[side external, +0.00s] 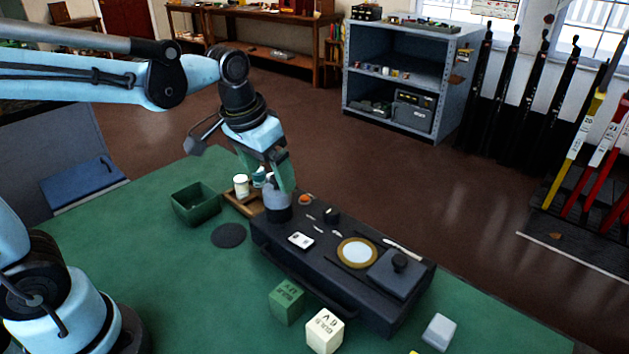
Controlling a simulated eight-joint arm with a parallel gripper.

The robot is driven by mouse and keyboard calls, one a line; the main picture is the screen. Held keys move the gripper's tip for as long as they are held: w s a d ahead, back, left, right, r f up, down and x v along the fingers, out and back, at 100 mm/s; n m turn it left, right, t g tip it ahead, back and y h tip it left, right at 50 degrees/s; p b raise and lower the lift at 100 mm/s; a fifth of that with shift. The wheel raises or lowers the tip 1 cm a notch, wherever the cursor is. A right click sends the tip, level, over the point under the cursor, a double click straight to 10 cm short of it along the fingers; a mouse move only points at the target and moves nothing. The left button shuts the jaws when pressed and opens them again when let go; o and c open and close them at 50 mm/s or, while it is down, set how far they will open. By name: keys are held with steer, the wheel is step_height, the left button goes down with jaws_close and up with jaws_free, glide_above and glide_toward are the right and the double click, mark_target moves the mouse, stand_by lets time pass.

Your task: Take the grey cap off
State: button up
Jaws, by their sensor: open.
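A squat container with a blue-grey upper part, which looks like the grey cap (277,200), and a dark lower body (279,215) stands upright at the left end of a black case (350,279). My gripper (268,181) points down just above the cap, its two green fingers apart. The right finger overlaps the cap's top in this view. I cannot tell whether either finger touches it. The cap appears seated on the dark body.
A wooden tray (254,209) with a white jar (241,184) and a teal-topped bottle (259,176) is close behind. A green bin (196,205) and dark disc (229,235) lie left. Lettered blocks (286,301) stand in front.

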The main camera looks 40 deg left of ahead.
mark_target(272, 178)
steer(key=shift+a+x, duration=0.2)
steer(key=shift+x, duration=2.4)
steer(key=shift+w, duration=0.15)
steer(key=c, duration=1.1)
steer(key=shift+r, duration=0.15)
